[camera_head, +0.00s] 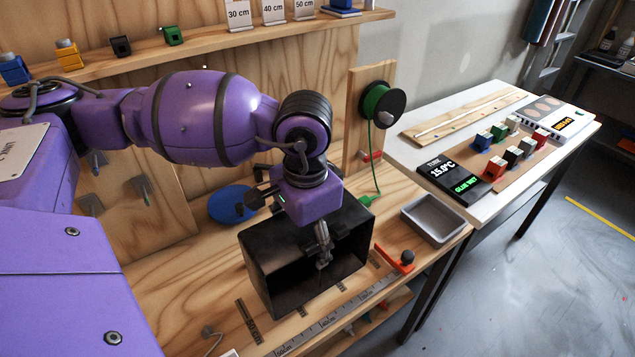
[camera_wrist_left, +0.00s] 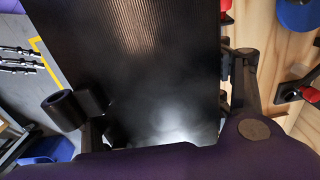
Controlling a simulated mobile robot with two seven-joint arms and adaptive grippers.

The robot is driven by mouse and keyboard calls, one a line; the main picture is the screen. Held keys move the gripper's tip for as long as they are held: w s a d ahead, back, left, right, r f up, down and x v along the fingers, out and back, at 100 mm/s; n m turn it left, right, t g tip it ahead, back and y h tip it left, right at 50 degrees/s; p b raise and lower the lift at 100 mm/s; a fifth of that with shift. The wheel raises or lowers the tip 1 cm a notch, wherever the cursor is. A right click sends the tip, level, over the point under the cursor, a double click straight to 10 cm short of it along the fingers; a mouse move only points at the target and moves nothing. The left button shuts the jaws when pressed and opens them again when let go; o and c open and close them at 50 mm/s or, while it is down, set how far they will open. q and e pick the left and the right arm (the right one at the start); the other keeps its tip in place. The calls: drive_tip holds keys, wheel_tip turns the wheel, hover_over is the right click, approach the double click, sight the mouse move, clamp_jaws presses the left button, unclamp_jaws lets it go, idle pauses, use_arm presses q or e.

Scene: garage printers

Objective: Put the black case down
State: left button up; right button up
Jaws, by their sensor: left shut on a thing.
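The black case (camera_head: 262,262) is a dark open box in the middle of the head view, over the wooden bench, with its open side toward me. Its ribbed dark surface (camera_wrist_left: 140,50) fills the middle of the left wrist view. My left gripper (camera_head: 308,226) reaches down at the case's upper part and is shut on it. In the left wrist view my left gripper's (camera_wrist_left: 155,95) fingers show on either side of the case. I cannot tell whether the case's underside touches the bench. My right gripper is not in view.
A ruler strip (camera_head: 325,325) runs along the bench's front edge. A grey tray (camera_head: 436,220) and a red stop with a dark knob (camera_head: 395,258) lie to the right. A blue disc (camera_head: 230,203) is behind the case. A green spool (camera_head: 383,103) hangs on a post.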

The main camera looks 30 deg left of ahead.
sight(303, 268)
use_arm(q)
drive_tip(key=shift+w+a+f, duration=0.1)
drive_tip(key=shift+a+f, duration=0.15)
drive_tip(key=shift+f, duration=0.55)
drive_tip(key=shift+a+f, duration=0.2)
drive_tip(key=shift+f, duration=0.55)
drive_tip(key=shift+w+a+f, duration=0.1)
drive_tip(key=shift+a+f, duration=0.15)
drive_tip(key=shift+f, duration=0.55)
drive_tip(key=shift+f, duration=0.2)
drive_tip(key=o, duration=1.7)
